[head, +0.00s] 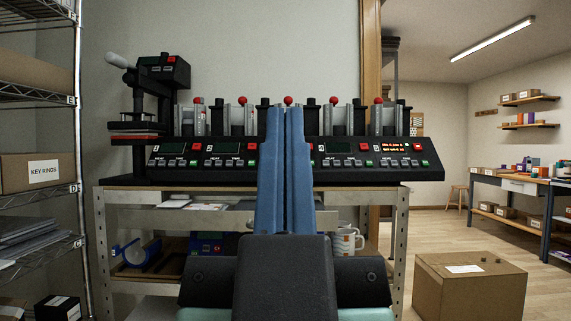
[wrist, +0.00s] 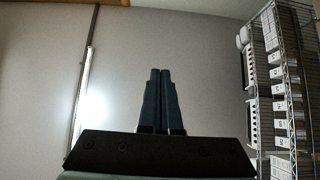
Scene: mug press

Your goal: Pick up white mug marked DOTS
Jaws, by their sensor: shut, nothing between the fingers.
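White mugs (head: 346,240) with dark and reddish marks stand on the shelf under the machine bench, just right of my gripper in the head view. They look stacked or close together, and my gripper hides part of them. I cannot read DOTS on any of them. My gripper (head: 287,112) points up in front of the bench, its two blue fingers shut together with nothing between them. In the wrist view my gripper (wrist: 161,72) is also shut, against a plain wall. No mug shows in the wrist view.
A black mug press (head: 290,160) with several red-knobbed stations spans the bench top (head: 130,193). A heat press (head: 145,100) stands at its left. A wire shelf (head: 78,140) is at far left. A cardboard box (head: 468,285) sits on the floor at right, with open floor behind it.

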